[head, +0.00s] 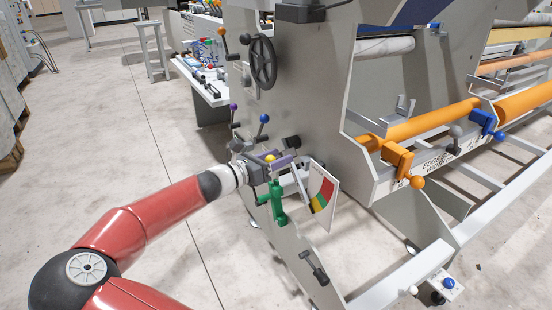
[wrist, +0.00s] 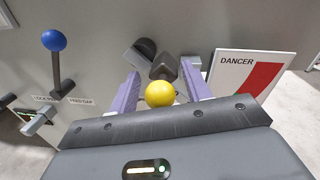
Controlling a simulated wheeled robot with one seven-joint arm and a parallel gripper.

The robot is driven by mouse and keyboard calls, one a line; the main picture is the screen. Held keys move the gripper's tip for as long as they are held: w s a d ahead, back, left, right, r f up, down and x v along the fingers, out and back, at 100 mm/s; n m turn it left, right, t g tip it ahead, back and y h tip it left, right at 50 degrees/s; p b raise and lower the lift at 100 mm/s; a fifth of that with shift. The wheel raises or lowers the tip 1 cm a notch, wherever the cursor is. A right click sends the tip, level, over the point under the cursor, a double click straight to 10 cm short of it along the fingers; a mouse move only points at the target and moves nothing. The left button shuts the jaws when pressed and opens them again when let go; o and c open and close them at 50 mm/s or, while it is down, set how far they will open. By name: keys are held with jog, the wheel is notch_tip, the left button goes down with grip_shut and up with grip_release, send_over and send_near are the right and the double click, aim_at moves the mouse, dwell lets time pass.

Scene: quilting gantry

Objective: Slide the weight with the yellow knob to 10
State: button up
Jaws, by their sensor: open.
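The yellow knob (wrist: 160,94) sits between the two purple fingers of my gripper (wrist: 164,82) in the wrist view, with gaps on both sides. My gripper is open. In the head view the yellow knob (head: 270,158) shows at my gripper (head: 285,161), beside the machine's grey side plate. A dark grey block (wrist: 164,67) lies just beyond the knob; I cannot tell whether it is the weight's body. The scale and the 10 mark cannot be read in either view.
A white DANCER plate (wrist: 246,72) with coloured bands stands right of my gripper. A green handle (head: 278,204) hangs just below it in the head view. A blue-knobbed lever (wrist: 56,62) is at left, and a handwheel (head: 263,62) is above. Open floor lies left.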

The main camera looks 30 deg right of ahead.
jog(key=shift+c, duration=0.5)
grip_shut()
jog(key=s+f, duration=0.2)
jog(key=f, duration=0.1)
jog(key=shift+s, duration=0.3)
jog(key=shift+o, duration=0.5)
grip_release()
jog(key=shift+r, duration=0.1)
jog(key=shift+s, duration=0.1)
jog(key=s+a, duration=0.1)
jog(key=a, duration=0.6)
jog(key=shift+a, duration=0.35)
